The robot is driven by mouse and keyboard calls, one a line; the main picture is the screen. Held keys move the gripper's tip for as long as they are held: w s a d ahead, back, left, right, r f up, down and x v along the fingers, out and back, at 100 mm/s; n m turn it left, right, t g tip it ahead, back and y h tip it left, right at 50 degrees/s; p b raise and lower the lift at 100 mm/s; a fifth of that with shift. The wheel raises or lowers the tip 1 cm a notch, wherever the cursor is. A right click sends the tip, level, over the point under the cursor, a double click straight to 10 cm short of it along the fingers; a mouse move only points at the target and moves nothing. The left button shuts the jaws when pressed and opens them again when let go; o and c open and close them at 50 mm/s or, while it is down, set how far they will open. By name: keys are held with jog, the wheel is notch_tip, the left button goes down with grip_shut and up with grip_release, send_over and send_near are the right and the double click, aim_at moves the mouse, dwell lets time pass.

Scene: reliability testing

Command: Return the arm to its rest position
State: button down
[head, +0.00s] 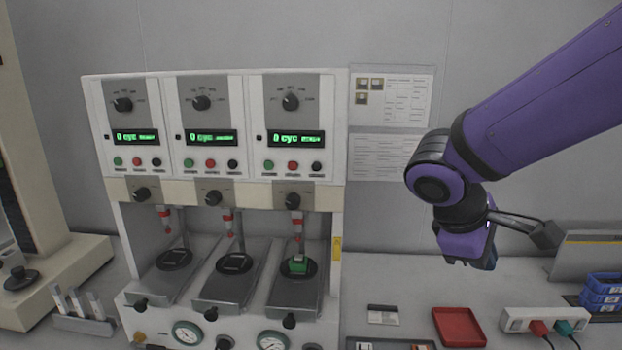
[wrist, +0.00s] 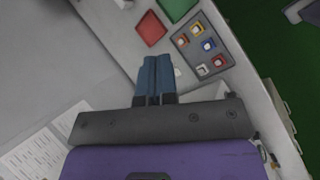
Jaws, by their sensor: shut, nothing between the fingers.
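My purple arm reaches in from the upper right in the head view. My gripper (head: 468,262) hangs above the bench, right of the test machine and clear of it. In the wrist view my gripper (wrist: 154,60) shows its two blue fingers side by side, shut with nothing between them. The fingertips are largely hidden behind the gripper body in the head view.
A three-station test machine (head: 218,190) stands left of my arm. On the bench lie a red tray (head: 458,327) and a power strip (head: 545,320) with plugs. Blue bins (head: 602,290) stand at the far right. A tray of coloured parts (wrist: 202,45) shows in the wrist view.

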jog(key=s+d+r+m+t+y, duration=0.4)
jog(key=s+r+m+y, duration=0.2)
jog(key=s+r+m, duration=0.2)
jog(key=shift+s+d+m+y, duration=0.35)
jog(key=shift+s+m, duration=0.35)
jog(key=shift+s, duration=0.6)
dwell(0.8)
